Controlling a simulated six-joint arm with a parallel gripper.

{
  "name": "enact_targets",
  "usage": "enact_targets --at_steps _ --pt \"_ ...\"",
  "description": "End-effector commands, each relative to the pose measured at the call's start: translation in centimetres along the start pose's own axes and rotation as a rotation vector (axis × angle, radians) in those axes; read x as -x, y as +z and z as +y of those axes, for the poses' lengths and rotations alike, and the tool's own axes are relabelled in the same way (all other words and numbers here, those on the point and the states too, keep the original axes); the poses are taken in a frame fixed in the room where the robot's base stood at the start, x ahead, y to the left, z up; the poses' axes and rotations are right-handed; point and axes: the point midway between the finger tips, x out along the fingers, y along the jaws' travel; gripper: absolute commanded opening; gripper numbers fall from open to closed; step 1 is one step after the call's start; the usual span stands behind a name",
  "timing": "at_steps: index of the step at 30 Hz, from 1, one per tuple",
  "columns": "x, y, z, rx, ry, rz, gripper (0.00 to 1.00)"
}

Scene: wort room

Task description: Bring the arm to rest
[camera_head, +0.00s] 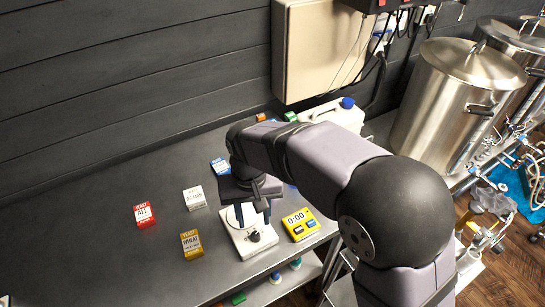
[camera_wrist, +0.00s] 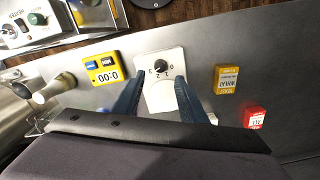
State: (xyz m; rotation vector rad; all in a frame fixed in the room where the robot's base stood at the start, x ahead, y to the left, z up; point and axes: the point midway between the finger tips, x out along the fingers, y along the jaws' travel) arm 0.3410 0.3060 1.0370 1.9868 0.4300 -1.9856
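My arm reaches from the right over the dark grey table. My gripper (camera_head: 252,213) points down above a white device with a black knob (camera_head: 254,237), which stands near the table's front edge. In the wrist view my gripper (camera_wrist: 160,82) has its two blue fingers spread apart. The white device (camera_wrist: 161,55) shows beyond and between them, its knob facing me. I see nothing held between the fingers. Whether the fingertips touch the device I cannot tell. Part of the device's round plate is hidden by the gripper.
A yellow timer (camera_head: 300,224) reading 0:00 stands just right of the device. Yellow (camera_head: 191,243), white (camera_head: 194,197), red (camera_head: 145,214) and blue (camera_head: 220,167) packets stand to the left. A white jug (camera_head: 337,113) and steel kettle (camera_head: 452,95) are behind. The table's left is clear.

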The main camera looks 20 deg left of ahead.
Motion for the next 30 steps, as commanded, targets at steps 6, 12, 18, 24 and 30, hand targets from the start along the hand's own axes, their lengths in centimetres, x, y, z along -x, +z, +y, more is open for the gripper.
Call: enact_targets --at_steps 6,12,18,24,30 --pt "0.0 -0.4 -0.2 0.074 -0.006 0.017 0.38" --pt "-3.3 1.9 0.8 0.257 0.001 -0.003 0.38" --pt "-5.9 7.9 4.6 0.331 0.017 -0.077 0.38" --pt "-6.2 13.6 12.1 0.168 0.011 -0.117 0.38" --pt "-5.2 17.8 18.3 -0.100 -0.004 -0.107 0.38"
